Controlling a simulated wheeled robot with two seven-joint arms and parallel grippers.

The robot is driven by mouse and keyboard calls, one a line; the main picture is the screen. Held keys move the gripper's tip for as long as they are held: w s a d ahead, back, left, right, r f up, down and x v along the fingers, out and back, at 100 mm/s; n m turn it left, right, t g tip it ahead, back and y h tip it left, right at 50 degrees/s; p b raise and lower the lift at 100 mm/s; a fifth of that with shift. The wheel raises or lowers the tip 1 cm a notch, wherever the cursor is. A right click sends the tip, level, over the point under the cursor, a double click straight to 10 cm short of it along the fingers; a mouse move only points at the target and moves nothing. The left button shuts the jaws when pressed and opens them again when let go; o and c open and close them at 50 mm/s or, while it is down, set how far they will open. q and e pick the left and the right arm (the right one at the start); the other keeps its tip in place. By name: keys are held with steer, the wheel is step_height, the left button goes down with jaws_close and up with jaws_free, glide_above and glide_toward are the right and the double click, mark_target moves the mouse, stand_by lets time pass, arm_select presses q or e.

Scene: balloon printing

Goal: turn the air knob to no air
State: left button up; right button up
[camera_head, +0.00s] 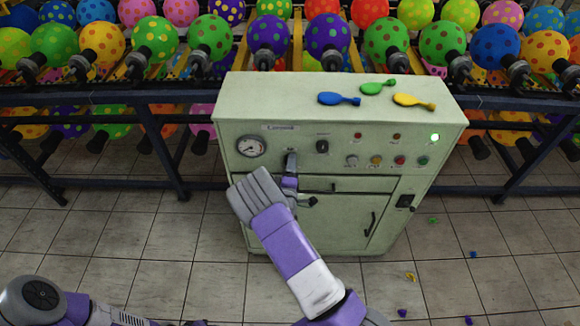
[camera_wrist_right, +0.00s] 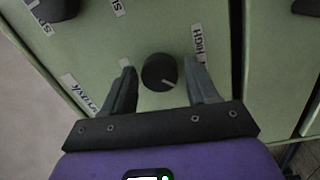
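A round black knob (camera_wrist_right: 159,72) with a short white pointer mark is on the green panel in the right wrist view. Its mark points right and slightly down. A label reading HIGH (camera_wrist_right: 198,40) is to its right. A small pale label (camera_wrist_right: 125,63), unreadable, is by the left finger. My right gripper (camera_wrist_right: 159,80) is open, with one finger on each side of the knob. A gap shows on both sides. In the head view my right gripper (camera_head: 304,199) is at the machine's front and hides this knob. My left gripper is out of view; only part of the left arm shows.
The pale green machine (camera_head: 232,98) has a gauge (camera_head: 251,147), another black knob (camera_head: 322,146) and several small buttons. Blue (camera_head: 338,99), green (camera_head: 377,88) and yellow (camera_head: 413,101) flat balloons lie on top. Racks of dotted balloons stand behind.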

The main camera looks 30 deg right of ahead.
steer(key=shift+o, duration=0.7)
steer(key=v, duration=0.7)
steer(key=shift+s+a+p, duration=0.2)
steer(key=shift+s+p, duration=0.05)
steer(key=shift+p, duration=0.05)
